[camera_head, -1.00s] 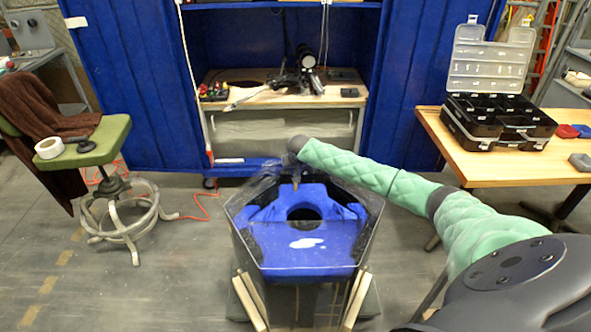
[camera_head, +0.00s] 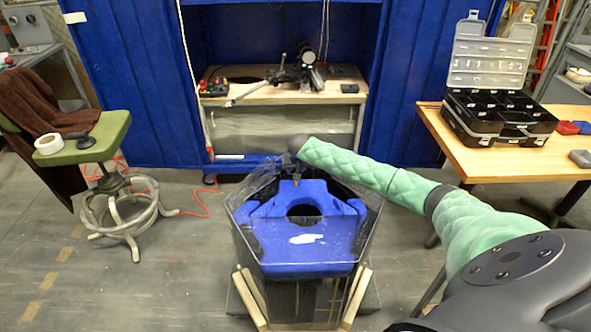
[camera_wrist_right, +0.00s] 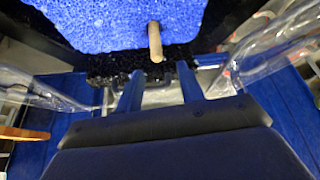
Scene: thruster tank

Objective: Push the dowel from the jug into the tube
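A light wooden dowel (camera_wrist_right: 155,42) sticks out in front of the bright blue foam-like block in the right wrist view. The blue block (camera_head: 300,252), with a round dark hole, sits inside a clear-walled tank (camera_head: 364,240) in the head view. My right gripper (camera_wrist_right: 157,76) has its two blue fingers apart with nothing between them. The dowel's end lies just beyond the fingertips, roughly centred between them; I cannot tell whether they touch. In the head view the right gripper is small and partly hidden by its wrist at the tank's far rim. I cannot clearly identify the jug or the tube. My left gripper is out of view.
Clear curved plastic (camera_wrist_right: 275,55) flanks the gripper in the wrist view. A green stool (camera_head: 85,145) stands left, a wooden table (camera_head: 480,160) with an open black case (camera_head: 500,115) right. A cart (camera_head: 280,95) stands behind.

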